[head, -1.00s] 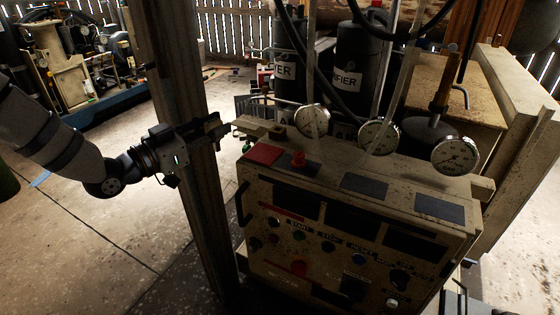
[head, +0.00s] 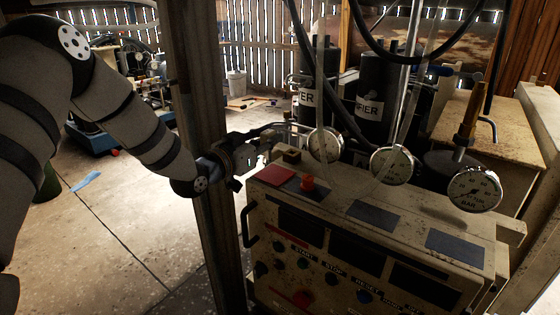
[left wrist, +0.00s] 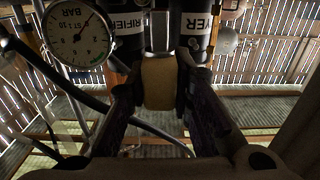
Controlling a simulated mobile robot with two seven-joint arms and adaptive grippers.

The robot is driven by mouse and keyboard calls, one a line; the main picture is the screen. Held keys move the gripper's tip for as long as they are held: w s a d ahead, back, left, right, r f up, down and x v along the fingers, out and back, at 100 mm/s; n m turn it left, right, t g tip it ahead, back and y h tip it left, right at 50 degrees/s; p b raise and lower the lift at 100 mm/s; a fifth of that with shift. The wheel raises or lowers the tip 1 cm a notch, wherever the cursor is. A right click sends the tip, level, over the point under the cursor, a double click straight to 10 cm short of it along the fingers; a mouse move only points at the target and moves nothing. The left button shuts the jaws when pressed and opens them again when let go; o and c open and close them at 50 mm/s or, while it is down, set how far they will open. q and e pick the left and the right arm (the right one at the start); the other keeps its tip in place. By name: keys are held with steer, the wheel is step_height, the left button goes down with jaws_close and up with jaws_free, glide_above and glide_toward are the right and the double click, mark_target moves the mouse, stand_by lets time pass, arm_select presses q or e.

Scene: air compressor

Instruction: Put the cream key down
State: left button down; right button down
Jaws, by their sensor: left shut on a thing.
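The cream key shows in the left wrist view as a tan, blocky piece (left wrist: 158,82) between the two dark fingers. My left gripper (left wrist: 156,96) is shut on it. In the head view my left gripper (head: 285,131) reaches past the wooden post, over the back left of the cream control box (head: 262,222). The key is hard to make out there among the pipes, and I cannot tell whether it touches anything. My right gripper is not in view.
The box top carries a red pad (head: 275,175), a red button (head: 308,184), a small brown block (head: 291,156) and dark pads (head: 374,215). Round gauges (head: 391,165) and dark cylinders (head: 375,95) stand behind. The wooden post (head: 202,110) is close to my left arm.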

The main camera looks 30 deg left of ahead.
arm_select(q)
steer(key=shift+w+d+f, duration=0.35)
steer(key=shift+w+f, duration=0.15)
steer(key=shift+f, duration=0.25)
step_height(320, 180, down, 3)
steer(key=shift+w+d+f+b, duration=0.1)
steer(key=shift+w+f+b, duration=0.05)
steer(key=shift+b, duration=0.35)
steer(key=shift+r, duration=0.2)
steer(key=shift+f, duration=0.15)
steer(key=c, duration=1.4)
jaws_free()
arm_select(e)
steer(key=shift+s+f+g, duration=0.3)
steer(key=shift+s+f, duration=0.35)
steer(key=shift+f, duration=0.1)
